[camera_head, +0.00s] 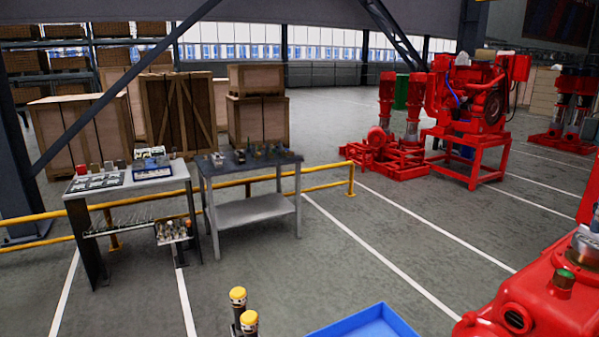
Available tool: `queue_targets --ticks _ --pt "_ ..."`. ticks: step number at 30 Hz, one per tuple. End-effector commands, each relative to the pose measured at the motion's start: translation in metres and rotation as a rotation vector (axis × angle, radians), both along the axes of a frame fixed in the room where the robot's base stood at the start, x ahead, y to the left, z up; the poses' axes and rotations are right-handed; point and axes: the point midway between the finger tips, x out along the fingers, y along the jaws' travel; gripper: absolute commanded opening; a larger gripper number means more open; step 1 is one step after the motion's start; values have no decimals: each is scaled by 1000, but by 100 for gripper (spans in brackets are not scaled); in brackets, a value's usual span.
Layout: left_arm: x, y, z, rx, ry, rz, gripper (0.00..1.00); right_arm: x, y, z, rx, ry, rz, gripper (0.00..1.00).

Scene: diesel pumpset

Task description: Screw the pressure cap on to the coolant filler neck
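A large red machine (545,295) fills the bottom right corner and is cut off by the frame edges. On its top stands a short brass-coloured neck with a green top (565,276). Behind it, at the right edge, is a silvery round metal part (587,246), partly cut off. I cannot tell from this view which of these is the coolant filler neck or whether either is the pressure cap. A round dark opening (515,318) shows on the machine's front. Neither of my grippers is in view.
A blue tray (372,322) and two yellow-topped dark cylinders (238,297) are at the bottom edge. Red pumpsets (470,110) stand farther back. The middle floor is clear.

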Motion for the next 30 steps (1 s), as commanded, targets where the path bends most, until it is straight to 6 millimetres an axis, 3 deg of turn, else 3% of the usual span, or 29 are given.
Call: queue_targets --ticks 1,3,18,19,30 --pt "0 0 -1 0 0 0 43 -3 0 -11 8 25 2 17" --pt "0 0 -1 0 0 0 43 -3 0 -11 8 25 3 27" --pt "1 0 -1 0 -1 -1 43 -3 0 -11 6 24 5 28" --pt "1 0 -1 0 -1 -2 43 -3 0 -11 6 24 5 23" --pt "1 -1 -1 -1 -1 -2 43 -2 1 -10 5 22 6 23"
